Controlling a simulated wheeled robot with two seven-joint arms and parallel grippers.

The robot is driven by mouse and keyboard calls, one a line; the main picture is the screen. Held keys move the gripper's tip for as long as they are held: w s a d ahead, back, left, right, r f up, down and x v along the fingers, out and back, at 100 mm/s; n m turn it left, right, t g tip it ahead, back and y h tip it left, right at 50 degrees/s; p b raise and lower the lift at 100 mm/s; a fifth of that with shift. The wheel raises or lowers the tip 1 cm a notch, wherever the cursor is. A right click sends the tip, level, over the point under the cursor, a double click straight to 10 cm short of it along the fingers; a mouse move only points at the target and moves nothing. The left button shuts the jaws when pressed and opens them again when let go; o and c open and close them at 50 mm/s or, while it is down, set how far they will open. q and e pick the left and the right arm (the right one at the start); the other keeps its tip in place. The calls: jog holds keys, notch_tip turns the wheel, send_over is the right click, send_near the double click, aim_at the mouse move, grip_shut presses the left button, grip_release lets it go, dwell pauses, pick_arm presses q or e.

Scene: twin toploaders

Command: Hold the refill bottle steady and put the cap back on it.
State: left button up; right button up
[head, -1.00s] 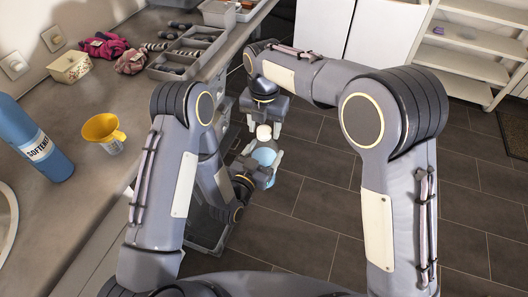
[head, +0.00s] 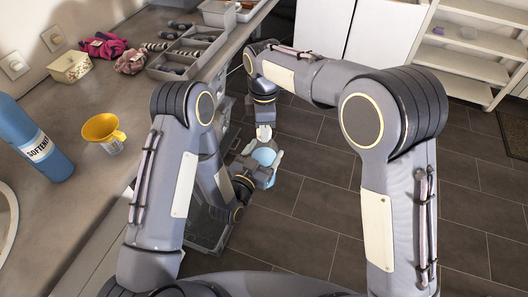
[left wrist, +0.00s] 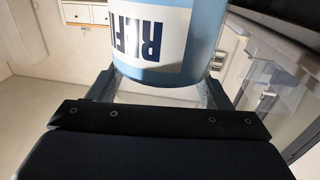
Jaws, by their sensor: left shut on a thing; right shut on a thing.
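The refill bottle (head: 264,156) is light blue and is held out over the floor beside the counter. My left gripper (head: 263,165) is shut on it, a finger on each side. In the left wrist view, the bottle (left wrist: 195,45) shows a white label with large dark letters between the two fingers (left wrist: 160,88). My right gripper (head: 264,126) points down just above the bottle, shut on a small pale thing, seemingly the cap (head: 264,132). The cap is at the bottle's top; I cannot tell whether it touches or sits on the neck.
White shelves (head: 470,60) stand at back right. The tiled floor (head: 310,205) is open.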

jog(key=m, duration=1.5)
jog(key=shift+m, duration=0.4)
jog(key=m, duration=0.7)
jog(key=shift+m, duration=0.4)
jog(key=m, duration=0.7)
jog(key=shift+f, duration=0.1)
jog(key=o, duration=1.1)
jog(key=shift+o, duration=0.2)
